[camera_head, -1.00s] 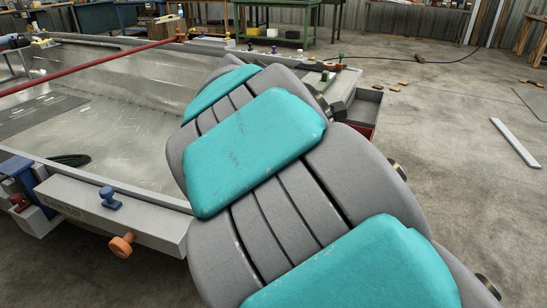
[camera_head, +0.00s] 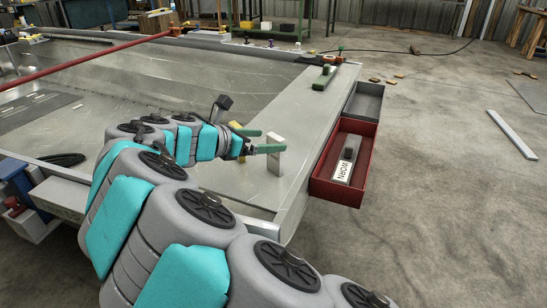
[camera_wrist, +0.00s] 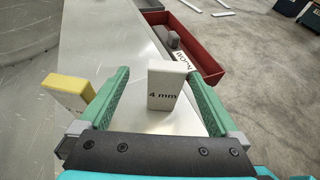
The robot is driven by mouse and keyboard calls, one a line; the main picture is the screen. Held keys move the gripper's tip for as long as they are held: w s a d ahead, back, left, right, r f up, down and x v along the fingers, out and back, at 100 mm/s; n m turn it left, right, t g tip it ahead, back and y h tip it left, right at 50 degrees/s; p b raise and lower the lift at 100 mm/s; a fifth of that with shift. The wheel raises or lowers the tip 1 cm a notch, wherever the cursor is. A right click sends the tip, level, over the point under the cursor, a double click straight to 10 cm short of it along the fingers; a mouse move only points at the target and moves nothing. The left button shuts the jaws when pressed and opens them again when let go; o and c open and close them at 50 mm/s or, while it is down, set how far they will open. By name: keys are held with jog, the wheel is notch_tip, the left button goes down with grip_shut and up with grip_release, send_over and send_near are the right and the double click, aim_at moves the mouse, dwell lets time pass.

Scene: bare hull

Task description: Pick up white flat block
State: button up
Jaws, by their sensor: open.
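The white flat block (camera_wrist: 167,86) stands upright on the metal surface and is marked "4 mm" in the wrist view. In the head view the white block (camera_head: 274,152) stands at the tip of my gripper (camera_head: 262,142). In the wrist view my gripper (camera_wrist: 163,98) is open, with one green finger to the left of the block and one to the right. There is a gap on both sides, wider on the left. The block appears between or just beyond the fingertips; the exact depth is hard to tell.
A yellow block (camera_wrist: 68,92) stands just outside the left finger. A red tray (camera_head: 323,186) labelled "WORN" hangs at the table's right edge, with a grey tray (camera_head: 367,103) behind it. A green clamp (camera_head: 325,78) lies farther back on the rim.

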aim_at(275, 162)
jog(key=shift+x, duration=0.9)
jog(key=w+d+f, duration=0.1)
jog(key=d, duration=0.1)
jog(key=w+d+f, duration=0.1)
jog(key=f, duration=0.1)
jog(key=shift+w+d, duration=0.15)
jog(key=shift+d, duration=0.2)
jog(key=shift+a, duration=0.1)
grip_shut()
